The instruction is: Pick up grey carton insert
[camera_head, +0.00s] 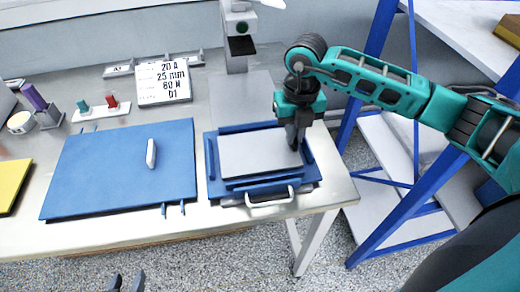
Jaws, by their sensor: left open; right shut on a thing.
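The grey carton insert (255,154) is a flat pale grey panel. It lies level in the blue carton (212,172) at the right end of the bench, with blue edges showing around it. My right gripper (295,146) points down at the insert's right edge and is shut on it; its fingers hide that part of the edge. My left gripper (126,283) shows only as two dark fingertips at the bottom of the view. They are apart and empty, over the floor in front of the bench.
A blue board (105,175) with a white handle (151,153) lies left of the carton. A label card (163,83), a small stand with coloured parts (100,109) and a yellow pad (12,184) are on the bench (160,228). A blue-framed rack (378,210) stands at right.

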